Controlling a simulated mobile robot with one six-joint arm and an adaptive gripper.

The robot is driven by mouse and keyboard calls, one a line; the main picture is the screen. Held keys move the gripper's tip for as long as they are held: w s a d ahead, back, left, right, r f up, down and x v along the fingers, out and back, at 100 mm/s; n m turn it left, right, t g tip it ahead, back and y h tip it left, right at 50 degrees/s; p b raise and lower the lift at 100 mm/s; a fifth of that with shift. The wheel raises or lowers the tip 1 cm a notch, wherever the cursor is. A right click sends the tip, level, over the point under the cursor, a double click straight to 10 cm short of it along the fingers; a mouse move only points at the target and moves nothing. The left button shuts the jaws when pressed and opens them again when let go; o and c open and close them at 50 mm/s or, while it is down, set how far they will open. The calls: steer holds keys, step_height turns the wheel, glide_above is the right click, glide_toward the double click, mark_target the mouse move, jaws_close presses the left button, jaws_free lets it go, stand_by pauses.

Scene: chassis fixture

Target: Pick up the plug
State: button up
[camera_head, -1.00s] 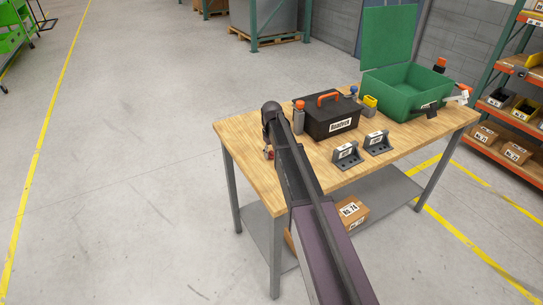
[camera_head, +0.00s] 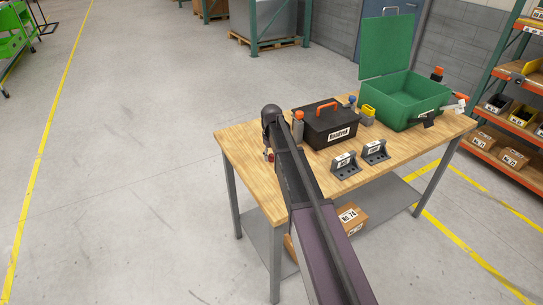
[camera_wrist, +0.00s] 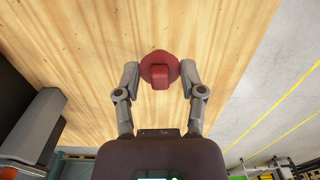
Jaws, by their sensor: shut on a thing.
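The plug (camera_wrist: 160,71) is dark red, with a round flange and a raised square grip, seen from above in the wrist view. My gripper (camera_wrist: 160,76) has one finger on each side of it and is shut on it. Wood tabletop shows around the plug; I cannot tell whether it touches the table. In the head view my gripper (camera_head: 268,155) is small, over the near left part of the wooden table (camera_head: 245,160), mostly hidden by my arm.
A black toolbox (camera_head: 318,131) with an orange handle stands right of my arm. Two grey labelled brackets (camera_head: 345,165) stand in front of it. An open green case (camera_head: 392,108) is at the table's right end. Floor left of the table is clear.

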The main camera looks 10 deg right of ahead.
steer(key=s+a, duration=0.1)
steer(key=s, duration=0.4)
steer(key=s+a+r, duration=0.1)
steer(key=s, duration=0.4)
steer(key=s+a+p, duration=0.1)
steer(key=s, duration=0.4)
steer(key=shift+s+a+r, duration=0.1)
steer(key=shift+r, duration=0.05)
steer(key=shift+s, duration=0.15)
